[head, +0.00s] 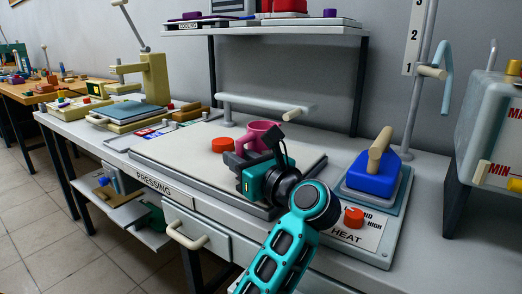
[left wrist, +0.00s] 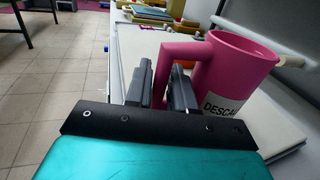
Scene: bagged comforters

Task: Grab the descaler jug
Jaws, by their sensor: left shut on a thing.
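The descaler jug is a pink, open-topped jug (head: 261,134) over the far middle of the white pressing board (head: 205,148) in the head view. In the left wrist view the jug (left wrist: 238,72) shows at the right, upright, with a white label reading "DESCA". Its handle (left wrist: 168,75) points toward my gripper. My left gripper (head: 238,160) is shut on the handle, with one finger on each side; it also shows in the left wrist view (left wrist: 163,84). The jug's base is hidden, so I cannot tell whether it touches the board. My right gripper is not in view.
A red round piece (head: 223,145) lies left of the jug. A pale bar (head: 268,103) runs behind the board. A blue iron (head: 374,172) with a tan handle and a red knob (head: 354,217) stand at the right. A grey tank (head: 490,133) is at the far right.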

